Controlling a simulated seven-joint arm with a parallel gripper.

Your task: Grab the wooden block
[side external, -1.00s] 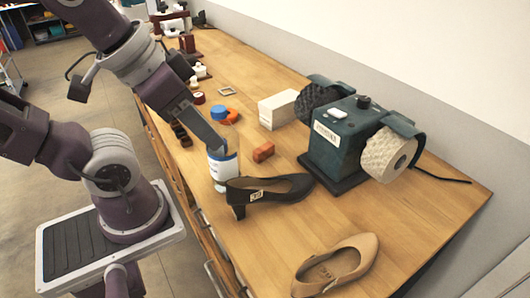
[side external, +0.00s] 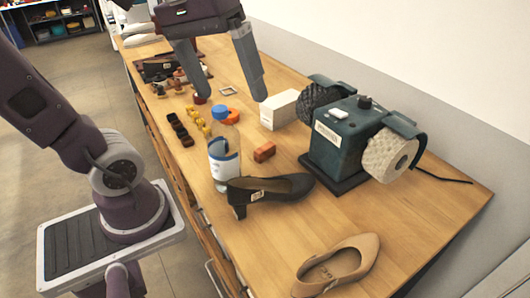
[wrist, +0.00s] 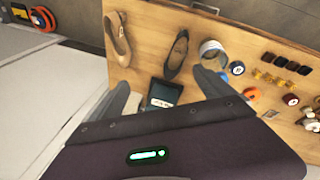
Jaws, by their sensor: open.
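My gripper (side external: 232,97) is open and empty, pointing down, with one finger to the left and the other just left of and behind the block in the side view. I cannot tell the exact gap to it. In the wrist view my gripper (wrist: 163,84) shows with its fingers spread; I cannot make out the block there, and my gripper body covers the lower part.
A dark green grinder (side external: 340,140) with two wheels stands right of the block. A beige shoe (side external: 337,265) lies at the front.

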